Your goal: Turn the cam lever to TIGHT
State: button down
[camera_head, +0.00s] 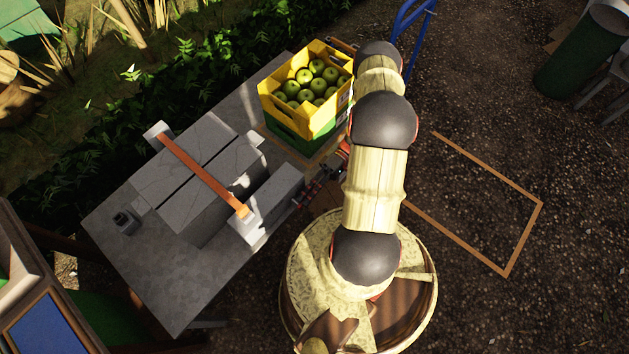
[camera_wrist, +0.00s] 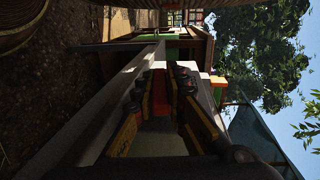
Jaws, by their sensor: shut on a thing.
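An orange strap (camera_head: 205,175) runs across grey blocks on the table, ending in a pale corner piece (camera_head: 246,226) at its near end. My gripper (camera_head: 312,190) is at the table's right edge, just right of the blocks and partly hidden by my arm. No TIGHT mark can be read.
The grey table (camera_head: 170,285) has free room at its near left. A yellow crate (camera_head: 315,118) of green apples sits on a green crate (camera_head: 300,143) at the back right. A small dark item (camera_head: 124,221) stands at the left. A wooden frame outline (camera_head: 520,240) lies on the ground.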

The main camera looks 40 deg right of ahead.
jog(key=shift+f, duration=0.1)
dwell(0.3)
jog(key=c, duration=1.8)
grip_release()
jog(key=d+r, duration=0.1)
jog(key=d, duration=1.1)
jog(key=shift+w+r, duration=0.25)
jog(key=shift+w, duration=0.2)
